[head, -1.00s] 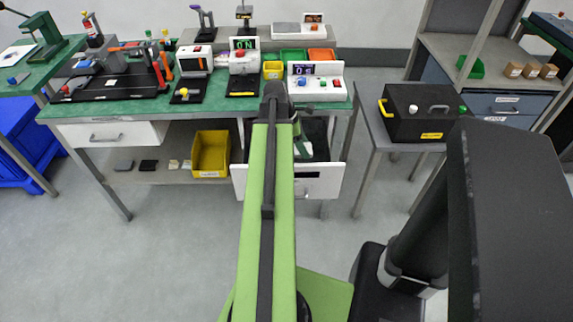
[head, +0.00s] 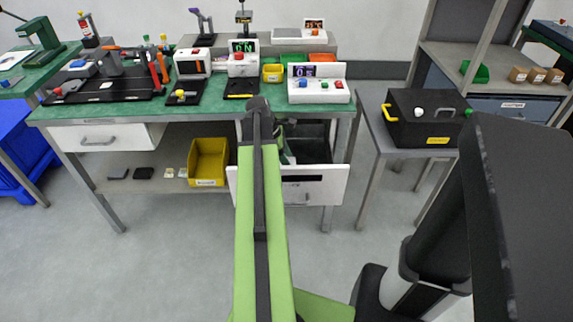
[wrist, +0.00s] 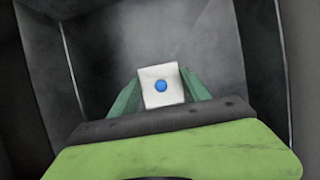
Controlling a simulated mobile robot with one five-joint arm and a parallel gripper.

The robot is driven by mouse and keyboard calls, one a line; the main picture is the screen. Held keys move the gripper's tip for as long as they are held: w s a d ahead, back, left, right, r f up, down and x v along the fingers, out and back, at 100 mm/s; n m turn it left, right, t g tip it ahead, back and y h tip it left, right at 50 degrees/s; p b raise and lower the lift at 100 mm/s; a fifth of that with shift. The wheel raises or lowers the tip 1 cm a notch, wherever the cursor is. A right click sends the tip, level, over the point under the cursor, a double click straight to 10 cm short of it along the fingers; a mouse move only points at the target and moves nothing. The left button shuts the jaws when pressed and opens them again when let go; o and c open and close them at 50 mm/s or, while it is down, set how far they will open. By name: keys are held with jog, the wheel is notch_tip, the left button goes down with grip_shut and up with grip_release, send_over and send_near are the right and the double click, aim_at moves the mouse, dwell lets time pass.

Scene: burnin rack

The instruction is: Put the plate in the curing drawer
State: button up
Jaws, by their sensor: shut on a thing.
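The plate (wrist: 172,76) is a small white block with a blue dot on top. My gripper (wrist: 161,90) is shut on it, one green finger on each side. In the wrist view they are over the dark interior of an open drawer (wrist: 225,55). I cannot tell whether the plate touches the drawer floor. In the head view the open drawer has a white front (head: 315,189) and sticks out below the right part of the green bench. Its label is too small to read. My arm hides the plate and most of my gripper there.
A shut white drawer (head: 97,137) is at the bench's left. A yellow bin (head: 207,164) stands on the lower shelf. Devices and small bins crowd the green bench top (head: 215,108). A black box (head: 424,118) sits on a side table to the right. The floor in front is clear.

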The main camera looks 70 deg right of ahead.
jog(key=shift+f, duration=0.15)
jog(key=o, duration=1.3)
jog(key=shift+o, duration=0.2)
jog(key=shift+r+p, duration=0.35)
jog(key=shift+r, duration=0.15)
jog(key=p+v, duration=1)
jog(key=v, duration=0.1)
jog(key=shift+w, duration=0.2)
jog(key=shift+a+r, duration=0.1)
